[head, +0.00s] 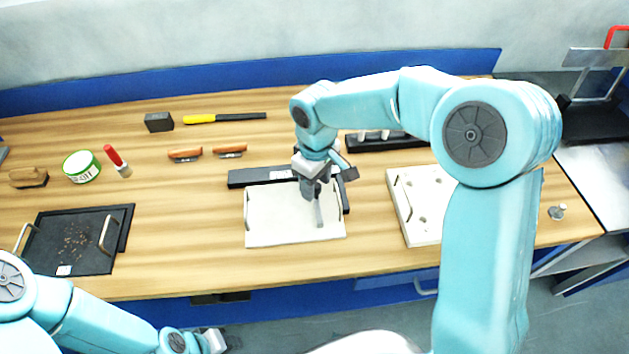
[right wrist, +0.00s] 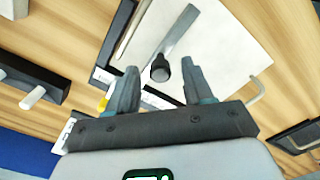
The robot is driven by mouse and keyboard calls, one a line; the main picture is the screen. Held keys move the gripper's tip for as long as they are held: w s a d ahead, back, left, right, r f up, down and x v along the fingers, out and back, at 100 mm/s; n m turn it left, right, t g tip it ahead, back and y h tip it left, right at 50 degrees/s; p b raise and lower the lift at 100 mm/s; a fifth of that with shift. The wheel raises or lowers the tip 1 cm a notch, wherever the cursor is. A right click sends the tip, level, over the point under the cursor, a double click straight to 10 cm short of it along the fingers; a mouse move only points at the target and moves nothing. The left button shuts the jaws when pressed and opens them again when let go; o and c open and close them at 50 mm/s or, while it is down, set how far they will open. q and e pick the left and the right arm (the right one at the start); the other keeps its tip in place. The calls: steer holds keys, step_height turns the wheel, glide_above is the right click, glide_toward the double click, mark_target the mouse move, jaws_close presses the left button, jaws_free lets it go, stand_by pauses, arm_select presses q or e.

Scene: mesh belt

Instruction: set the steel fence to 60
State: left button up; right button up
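The steel fence (right wrist: 179,36) is a flat grey bar lying across a white board (right wrist: 225,45) in the right wrist view. A dark round knob (right wrist: 160,68) stands at its near end. In the head view the fence (head: 319,212) shows as a short grey strip on the board (head: 275,222), partly hidden by my right gripper (head: 325,182). In the right wrist view the right gripper's fingers (right wrist: 160,88) are apart and empty, with the knob showing between them. No readable 60 mark shows. My left gripper (head: 214,342) is low at the bottom edge of the head view; its fingers are unclear.
A black bar (head: 250,177) lies along the board's back edge. A white holed block (head: 408,214) stands to the right, and a black rack with pegs (head: 380,142) behind. A dark tray (head: 80,240) lies at left. Bare wood lies between tray and board.

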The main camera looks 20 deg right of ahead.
steer(key=shift+s, duration=0.1)
step_height(320, 180, up, 16)
steer(key=shift+r, duration=0.15)
stand_by(0.4)
stand_by(0.4)
